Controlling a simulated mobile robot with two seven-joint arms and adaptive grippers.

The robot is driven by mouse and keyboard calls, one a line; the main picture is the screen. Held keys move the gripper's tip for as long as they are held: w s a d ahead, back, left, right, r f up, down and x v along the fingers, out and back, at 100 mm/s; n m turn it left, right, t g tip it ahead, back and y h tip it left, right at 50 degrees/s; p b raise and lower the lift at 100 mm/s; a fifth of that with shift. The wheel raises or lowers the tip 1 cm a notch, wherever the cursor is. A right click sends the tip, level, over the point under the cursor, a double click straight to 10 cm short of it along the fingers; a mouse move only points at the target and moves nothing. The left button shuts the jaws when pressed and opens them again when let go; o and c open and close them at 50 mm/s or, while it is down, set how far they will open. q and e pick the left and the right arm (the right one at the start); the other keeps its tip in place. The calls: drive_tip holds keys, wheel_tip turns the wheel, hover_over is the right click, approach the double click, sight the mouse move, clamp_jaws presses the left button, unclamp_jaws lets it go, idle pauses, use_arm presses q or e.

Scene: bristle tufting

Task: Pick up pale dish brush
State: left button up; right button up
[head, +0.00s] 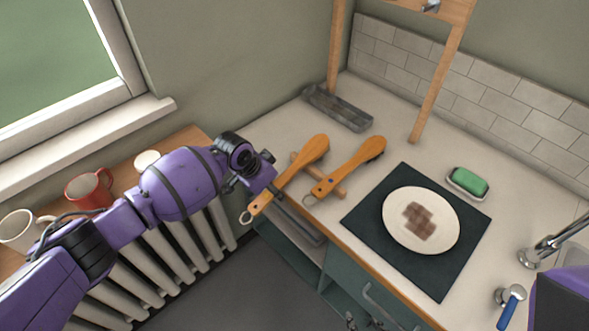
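Two wooden dish brushes lie side by side on a wooden rest at the counter's left front edge in the head view. The left brush (301,163) has a ring at its near end, which reaches past the counter edge; its bristles are hidden. The right brush (350,168) shows dark bristles at its far end. Both are a similar orange-brown, so I cannot tell which is the pale one. My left gripper (264,172) is just left of the left brush's handle; its fingers are partly hidden and contact is unclear. My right gripper is out of view.
A dark mat (366,219) bears a white plate (392,222) with a brown patch. A green sponge (469,181), a grey tray (338,108) and a tap (548,243) stand around. Mugs (90,190) stand on the left ledge above a radiator (180,246).

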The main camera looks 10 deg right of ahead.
use_arm(q)
drive_tip(key=shift+r, duration=0.1)
clamp_jaws()
idle(0.3)
